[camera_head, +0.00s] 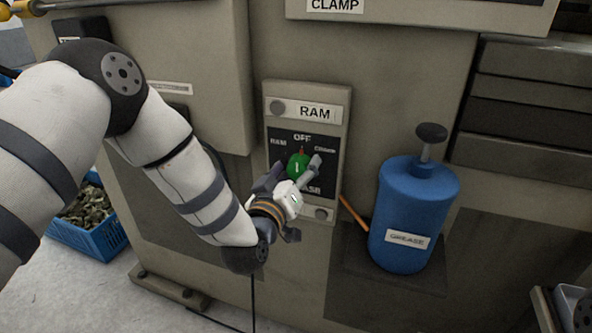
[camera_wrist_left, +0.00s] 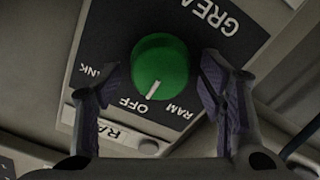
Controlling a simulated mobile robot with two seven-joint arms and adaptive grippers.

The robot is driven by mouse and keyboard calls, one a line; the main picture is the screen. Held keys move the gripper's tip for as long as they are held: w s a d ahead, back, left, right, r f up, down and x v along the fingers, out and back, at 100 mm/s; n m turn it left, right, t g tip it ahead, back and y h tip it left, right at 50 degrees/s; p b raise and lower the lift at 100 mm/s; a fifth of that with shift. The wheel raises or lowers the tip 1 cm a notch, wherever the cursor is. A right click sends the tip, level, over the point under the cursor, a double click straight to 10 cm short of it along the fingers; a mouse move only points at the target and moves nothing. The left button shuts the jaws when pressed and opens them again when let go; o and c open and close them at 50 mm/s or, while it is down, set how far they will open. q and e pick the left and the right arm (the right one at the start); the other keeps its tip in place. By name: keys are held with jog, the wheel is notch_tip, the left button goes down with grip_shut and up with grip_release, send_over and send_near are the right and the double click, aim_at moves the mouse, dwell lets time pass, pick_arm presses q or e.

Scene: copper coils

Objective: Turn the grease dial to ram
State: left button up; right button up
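The grease dial is a round green knob (camera_head: 298,165) on a dark label plate, with OFF printed above it and RAM to its upper left in the head view. It also shows in the left wrist view (camera_wrist_left: 160,67). There its white line points toward the side with OFF and RAM, seemingly nearer OFF. My left gripper (camera_head: 291,177) is at the panel, with one finger on each side of the knob. In the left wrist view its fingers (camera_wrist_left: 161,80) stand apart, with gaps to the knob. GREASE is partly hidden by the gripper. My right gripper is not in view.
The panel (camera_head: 275,108) carries a RAM plate above the dial. A blue grease canister (camera_head: 412,210) stands close to the right, with an orange rod (camera_head: 352,212) between. A blue crate (camera_head: 92,240) is on the floor at left. Machine housing lies behind.

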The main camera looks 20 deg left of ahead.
pick_arm(q)
jog(key=c, duration=0.8)
jog(key=n, duration=0.5)
jog(key=shift+a+f+n+p, duration=0.1)
jog(key=shift+n+p, duration=0.2)
jog(key=shift+n, duration=0.1)
jog(key=n, duration=0.4)
jog(key=shift+f, duration=0.15)
jog(key=shift+n, duration=1)
